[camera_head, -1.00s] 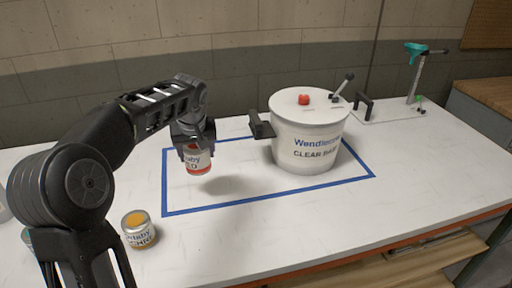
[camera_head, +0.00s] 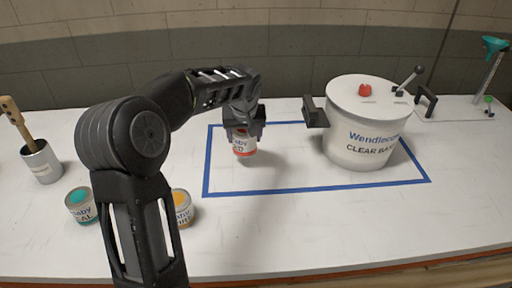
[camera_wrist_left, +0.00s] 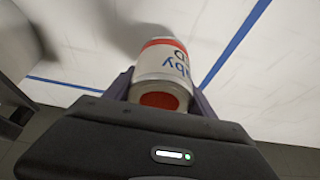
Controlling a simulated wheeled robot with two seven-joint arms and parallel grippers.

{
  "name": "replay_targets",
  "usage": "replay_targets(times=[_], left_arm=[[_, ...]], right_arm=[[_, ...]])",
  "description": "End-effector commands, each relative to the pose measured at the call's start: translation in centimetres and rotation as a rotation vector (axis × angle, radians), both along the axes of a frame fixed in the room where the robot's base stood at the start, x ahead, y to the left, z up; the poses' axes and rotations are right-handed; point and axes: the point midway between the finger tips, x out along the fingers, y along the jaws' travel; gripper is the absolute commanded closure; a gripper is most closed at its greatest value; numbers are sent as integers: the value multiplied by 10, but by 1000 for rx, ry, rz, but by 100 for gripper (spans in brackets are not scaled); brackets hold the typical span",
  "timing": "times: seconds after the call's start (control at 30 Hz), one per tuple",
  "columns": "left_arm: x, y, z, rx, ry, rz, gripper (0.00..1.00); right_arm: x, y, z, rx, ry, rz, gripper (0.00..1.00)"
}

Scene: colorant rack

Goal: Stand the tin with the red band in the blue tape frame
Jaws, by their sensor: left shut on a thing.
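The tin with the red band (camera_head: 244,147) is in my left gripper (camera_head: 244,132), upright in the head view. It is over the left part of the blue tape frame (camera_head: 206,170), inside its outline. A shadow beside its base makes it hard to tell whether it touches the table. In the left wrist view the gripper (camera_wrist_left: 165,95) is shut around the tin (camera_wrist_left: 163,65), with white label, red band and red top visible. Blue tape (camera_wrist_left: 232,45) runs beside it. My right gripper does not show.
A large white bucket (camera_head: 360,125) stands in the frame's right part, with a black spout toward the tin. A teal tin (camera_head: 81,205), an ochre tin (camera_head: 182,207) and a metal pot (camera_head: 40,162) with a wooden-handled tool stand left. A stand with a teal funnel (camera_head: 494,45) is at right.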

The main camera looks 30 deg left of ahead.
Motion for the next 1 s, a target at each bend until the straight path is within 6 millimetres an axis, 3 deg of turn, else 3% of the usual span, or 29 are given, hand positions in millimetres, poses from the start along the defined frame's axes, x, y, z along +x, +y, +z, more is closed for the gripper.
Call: replay_targets(times=[0.1,0.43,0.7,1.0], left_arm=[[0,0,-11,0,0,1,83],[0,0,-15,1,-1,0,83],[0,0,-47,-1,1,1,83],[0,0,-50,0,-2,1,83]], right_arm=[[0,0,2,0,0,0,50],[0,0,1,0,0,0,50],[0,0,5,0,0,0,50],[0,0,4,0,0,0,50]])
